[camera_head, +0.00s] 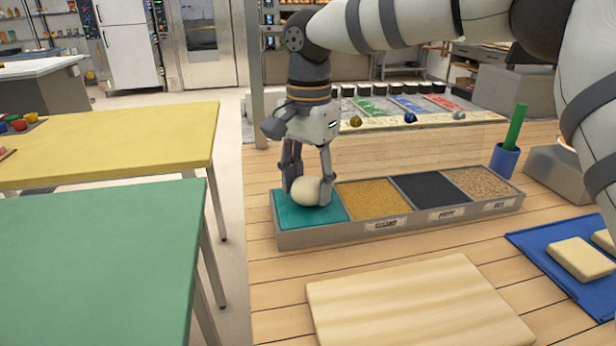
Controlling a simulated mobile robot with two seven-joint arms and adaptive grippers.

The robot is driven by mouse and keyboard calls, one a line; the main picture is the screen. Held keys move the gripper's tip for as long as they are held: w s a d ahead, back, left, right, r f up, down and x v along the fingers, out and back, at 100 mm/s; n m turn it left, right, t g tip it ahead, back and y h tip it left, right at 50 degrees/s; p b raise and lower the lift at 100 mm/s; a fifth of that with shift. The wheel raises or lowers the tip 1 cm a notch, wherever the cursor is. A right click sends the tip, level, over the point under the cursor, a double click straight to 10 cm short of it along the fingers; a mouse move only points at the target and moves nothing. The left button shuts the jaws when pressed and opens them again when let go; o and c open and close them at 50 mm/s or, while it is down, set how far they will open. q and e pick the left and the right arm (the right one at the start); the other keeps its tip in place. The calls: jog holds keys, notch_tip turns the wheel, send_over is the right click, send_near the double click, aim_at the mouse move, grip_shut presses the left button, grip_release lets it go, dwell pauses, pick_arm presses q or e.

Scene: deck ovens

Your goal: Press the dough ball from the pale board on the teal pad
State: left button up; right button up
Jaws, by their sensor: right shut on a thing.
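The dough ball (306,191) is pale and round. My right gripper (309,190) is shut on it from above. The ball is at the teal pad (290,220), which fills the left compartment of a grey tray; I cannot tell how firmly it touches the pad. The pale board (415,305) lies empty on the wooden table in front of the tray. My left gripper is not in view.
The tray's other compartments hold yellow (372,197), dark (430,189) and brown grains (480,182). A blue cup (503,160) with a green stick stands behind its right end. A blue mat (545,262) with pale blocks lies right. Yellow and green tables stand left.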

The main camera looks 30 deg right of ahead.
aim_at(308, 191)
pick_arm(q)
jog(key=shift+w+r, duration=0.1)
pick_arm(e)
jog(key=shift+f, duration=0.55)
dwell(1.2)
notch_tip(308, 191, up, 7)
jog(key=shift+r+p, duration=0.1)
jog(key=shift+p, duration=0.6)
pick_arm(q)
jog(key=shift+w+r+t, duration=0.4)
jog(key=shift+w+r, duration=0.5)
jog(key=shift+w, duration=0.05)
pick_arm(e)
jog(key=shift+r, duration=0.45)
